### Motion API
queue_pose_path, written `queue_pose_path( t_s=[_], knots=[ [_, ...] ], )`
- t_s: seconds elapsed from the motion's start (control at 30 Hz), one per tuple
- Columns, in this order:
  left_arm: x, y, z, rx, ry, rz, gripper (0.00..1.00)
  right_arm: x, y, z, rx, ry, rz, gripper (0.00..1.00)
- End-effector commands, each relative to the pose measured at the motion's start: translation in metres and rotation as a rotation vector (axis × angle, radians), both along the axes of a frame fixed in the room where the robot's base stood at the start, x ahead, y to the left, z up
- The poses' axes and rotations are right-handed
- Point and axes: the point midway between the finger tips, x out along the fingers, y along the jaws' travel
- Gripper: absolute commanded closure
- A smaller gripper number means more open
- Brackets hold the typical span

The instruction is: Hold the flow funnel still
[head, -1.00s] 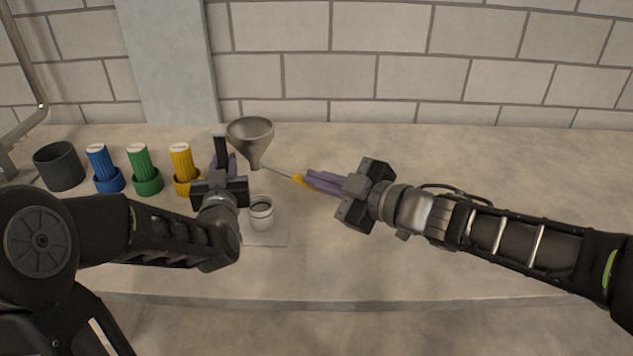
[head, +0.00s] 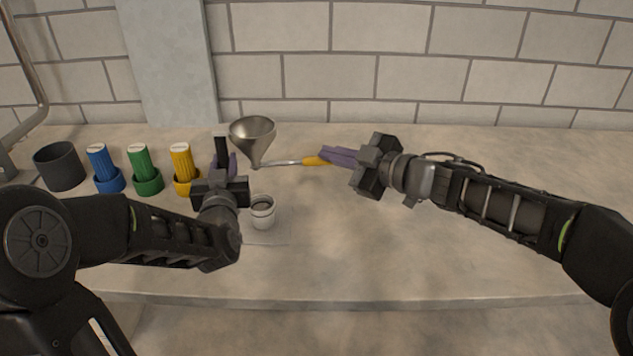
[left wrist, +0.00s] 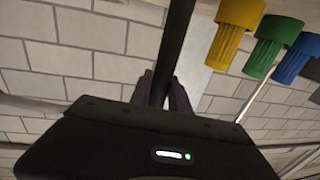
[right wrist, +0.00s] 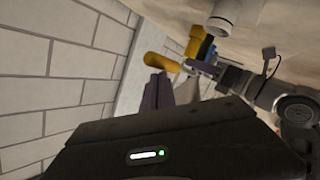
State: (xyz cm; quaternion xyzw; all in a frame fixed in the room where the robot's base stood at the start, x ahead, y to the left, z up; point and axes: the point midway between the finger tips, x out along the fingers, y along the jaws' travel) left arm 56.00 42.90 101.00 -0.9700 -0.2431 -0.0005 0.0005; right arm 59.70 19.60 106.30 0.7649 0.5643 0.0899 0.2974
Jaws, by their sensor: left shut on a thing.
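The grey metal funnel (head: 253,135) is upright, mouth up, behind the white cup (head: 263,214). A thin metal shaft (head: 282,163) with a yellow handle (head: 314,161) runs right from near its neck. My left gripper (head: 221,165) is left of the funnel, shut on a black bar, which shows between the fingers in the left wrist view (left wrist: 172,45). My right gripper (head: 330,155) has its purple fingertips at the yellow handle. In the right wrist view the yellow handle (right wrist: 160,62) lies across the fingertips; their grip on it is unclear.
Blue (head: 101,163), green (head: 141,163) and yellow (head: 180,162) ribbed pieces stand in matching round bases at the left. A dark pot (head: 59,166) is at the far left. A brick wall closes off the back. The counter's right side is clear beyond my right arm.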

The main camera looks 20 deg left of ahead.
Motion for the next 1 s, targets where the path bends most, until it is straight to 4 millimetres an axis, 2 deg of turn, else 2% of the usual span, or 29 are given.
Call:
queue_pose_path(
  t_s=[0.1,0.3,0.63,0.77,0.93,0.97,1.0],
  knots=[
    [-0.001,0.002,0.000,-0.002,-0.003,0.006,1.00,0.015,0.001,-0.006,-0.009,0.003,-0.011,1.00],
    [-0.001,0.003,0.000,-0.002,-0.003,0.006,1.00,0.028,0.008,-0.006,-0.010,0.002,-0.010,1.00],
    [-0.001,0.002,0.000,-0.002,-0.003,0.006,1.00,0.026,0.007,-0.004,-0.009,0.004,-0.009,1.00],
    [-0.001,0.002,0.000,-0.001,-0.002,0.006,1.00,0.021,0.005,0.005,-0.008,0.001,-0.008,1.00],
    [-0.001,0.002,0.000,0.000,-0.001,0.004,1.00,0.007,-0.001,0.030,-0.004,-0.003,-0.006,1.00],
    [-0.001,0.002,0.000,-0.001,0.000,0.004,1.00,0.004,-0.003,0.035,-0.003,-0.004,-0.006,1.00],
    [-0.001,0.001,0.000,-0.001,0.000,0.003,1.00,0.011,-0.013,0.034,-0.004,-0.001,-0.012,1.00]
  ],
)
